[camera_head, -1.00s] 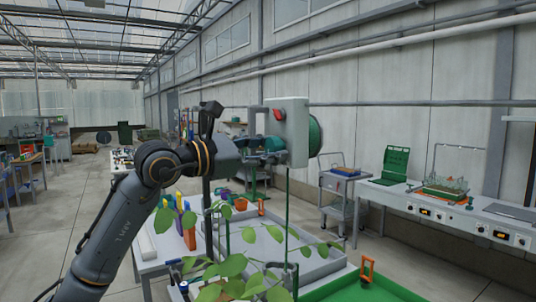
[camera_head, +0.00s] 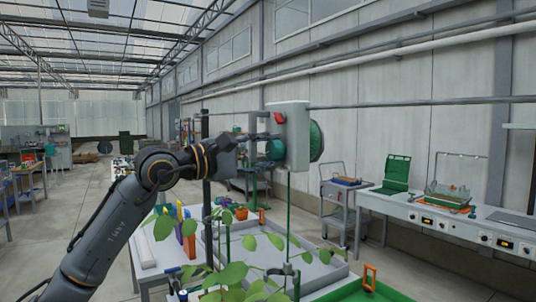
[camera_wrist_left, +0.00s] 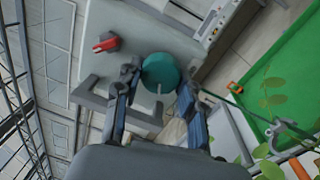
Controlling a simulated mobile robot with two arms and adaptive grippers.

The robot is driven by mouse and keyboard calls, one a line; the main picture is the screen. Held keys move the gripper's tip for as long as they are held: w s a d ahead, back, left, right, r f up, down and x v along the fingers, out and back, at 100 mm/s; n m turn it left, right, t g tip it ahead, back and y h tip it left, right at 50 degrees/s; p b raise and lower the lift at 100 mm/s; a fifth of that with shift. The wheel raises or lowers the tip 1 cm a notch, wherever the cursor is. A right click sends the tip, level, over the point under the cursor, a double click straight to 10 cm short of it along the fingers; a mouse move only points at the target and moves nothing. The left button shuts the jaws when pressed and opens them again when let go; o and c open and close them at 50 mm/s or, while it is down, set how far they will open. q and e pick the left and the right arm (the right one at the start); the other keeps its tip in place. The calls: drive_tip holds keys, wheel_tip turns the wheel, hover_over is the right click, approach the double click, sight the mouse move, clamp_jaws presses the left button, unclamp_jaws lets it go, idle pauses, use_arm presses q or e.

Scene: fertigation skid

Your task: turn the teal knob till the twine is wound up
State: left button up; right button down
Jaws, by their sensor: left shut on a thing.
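The teal knob (camera_head: 275,150) sticks out of the left face of a pale grey box (camera_head: 297,122). In the left wrist view the knob (camera_wrist_left: 160,73) lies between the two fingers of my left gripper (camera_wrist_left: 159,82), which is shut on it. In the head view my left gripper (camera_head: 262,142) reaches the knob from the left. A dark green reel (camera_head: 316,141) shows on the box's far side. A thin dark green line (camera_head: 288,205), perhaps the twine, hangs straight down below the box toward the plants. My right gripper is not in view.
A red lever (camera_head: 279,117) and a grey bracket (camera_head: 253,128) sit close to the knob. Leafy plants (camera_head: 232,272) and a grey tray (camera_head: 322,272) are below. A bench (camera_head: 450,222) stands along the right wall.

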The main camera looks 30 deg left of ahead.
use_arm(q)
drive_tip(key=shift+m, duration=1.2)
drive_tip(key=o, duration=1.2)
drive_tip(key=v, duration=1.2)
drive_tip(key=shift+w, duration=0.1)
